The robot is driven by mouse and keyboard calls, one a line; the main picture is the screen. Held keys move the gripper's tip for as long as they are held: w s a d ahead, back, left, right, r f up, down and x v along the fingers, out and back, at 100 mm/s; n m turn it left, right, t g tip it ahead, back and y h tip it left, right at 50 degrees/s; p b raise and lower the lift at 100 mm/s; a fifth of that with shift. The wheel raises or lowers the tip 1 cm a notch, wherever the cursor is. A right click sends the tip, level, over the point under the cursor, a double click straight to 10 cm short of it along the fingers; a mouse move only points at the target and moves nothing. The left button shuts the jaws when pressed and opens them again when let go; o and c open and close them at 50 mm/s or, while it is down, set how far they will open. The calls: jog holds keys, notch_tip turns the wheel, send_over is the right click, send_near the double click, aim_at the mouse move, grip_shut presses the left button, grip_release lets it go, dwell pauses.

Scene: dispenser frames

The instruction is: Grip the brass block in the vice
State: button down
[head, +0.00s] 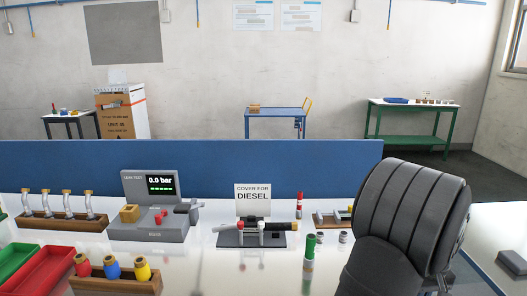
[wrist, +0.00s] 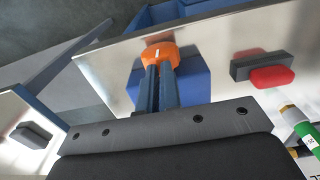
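A brass-coloured block (head: 129,213) sits on the left of the grey leak tester (head: 150,228) in the head view. I cannot make out a vice with certainty in either view. In the wrist view the two dark fingers of my gripper (wrist: 160,66) lie close together, with a narrow gap. Their tips overlap an orange rounded part (wrist: 160,53) in front of a blue box-shaped body (wrist: 190,85). I cannot tell whether they hold it or are only in front of it. The head view shows my dark arm at right, with the fingers hidden.
A black fixture (head: 250,240) with a "COVER FOR DIESEL" sign (head: 252,198) stands mid-bench. Coloured bottles in a wooden rack (head: 115,283) and red (head: 45,270) and green trays are at left. A green-banded cylinder (head: 309,250) stands near my arm.

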jog(key=shift+d+f, duration=0.15)
jog(key=shift+r, duration=0.85)
jog(key=shift+a, duration=0.7)
jog(key=shift+r, duration=2.55)
jog(key=shift+f, duration=0.1)
